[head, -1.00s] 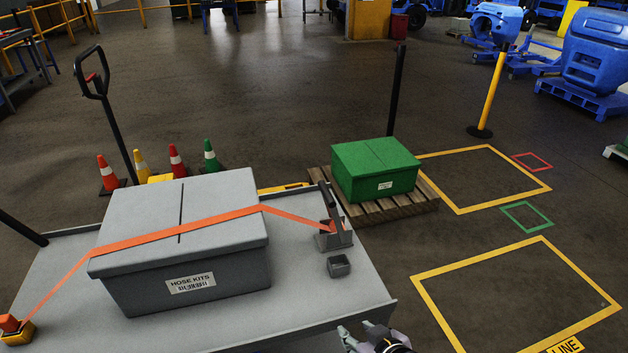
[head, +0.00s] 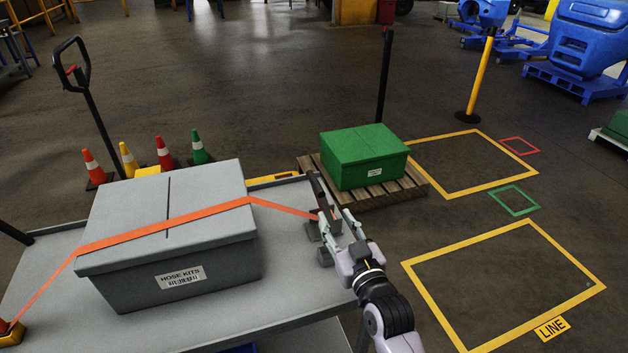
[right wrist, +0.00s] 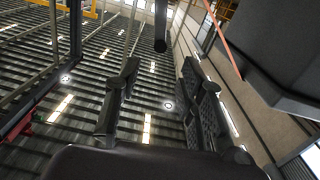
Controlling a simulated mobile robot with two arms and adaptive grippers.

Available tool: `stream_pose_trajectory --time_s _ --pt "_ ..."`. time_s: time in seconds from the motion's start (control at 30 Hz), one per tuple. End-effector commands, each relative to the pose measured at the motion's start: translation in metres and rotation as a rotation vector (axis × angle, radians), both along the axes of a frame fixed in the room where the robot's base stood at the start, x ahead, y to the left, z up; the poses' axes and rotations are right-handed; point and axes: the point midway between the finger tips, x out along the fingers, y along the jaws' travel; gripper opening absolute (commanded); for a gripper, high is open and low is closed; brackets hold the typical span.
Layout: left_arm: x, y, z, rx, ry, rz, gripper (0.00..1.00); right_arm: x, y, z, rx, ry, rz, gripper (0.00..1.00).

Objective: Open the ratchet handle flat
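The ratchet handle (head: 317,187) is a dark bar standing up, slightly tilted, from the ratchet at the right end of the cart. An orange strap (head: 170,224) runs from the ratchet over the grey hose kits box (head: 110,255). My right gripper (head: 337,217) is at the ratchet, just right of the handle, and partly hides the ratchet base. In the right wrist view its fingers (right wrist: 158,75) are apart with nothing between them. A dark round-ended bar (right wrist: 160,30), probably the handle, shows beyond the fingertips. Contact cannot be told. My left gripper is not in view.
The grey cart top (head: 285,285) is clear in front of the box. A green box (head: 355,160) on a wooden pallet (head: 405,193) stands behind the ratchet. Several cones stand behind the cart. Yellow-outlined floor areas on the right are empty.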

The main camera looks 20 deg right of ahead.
Motion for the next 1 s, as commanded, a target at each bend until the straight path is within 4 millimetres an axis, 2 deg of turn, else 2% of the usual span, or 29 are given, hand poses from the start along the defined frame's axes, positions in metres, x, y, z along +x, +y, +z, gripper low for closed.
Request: stream_pose_trajectory --time_s 0.3,0.6,0.8,1.0 --pt "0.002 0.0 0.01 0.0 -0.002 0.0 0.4 0.067 0.003 0.002 0.001 0.001 0.001 0.36" --pt "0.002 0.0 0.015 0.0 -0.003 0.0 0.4 0.123 0.004 0.002 0.001 0.001 0.001 0.36" --pt "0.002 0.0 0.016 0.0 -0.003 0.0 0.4 0.145 0.005 0.001 0.0 0.002 0.001 0.36" --pt "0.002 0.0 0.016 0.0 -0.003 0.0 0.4 0.152 0.005 0.0 0.001 0.002 0.0 0.36"
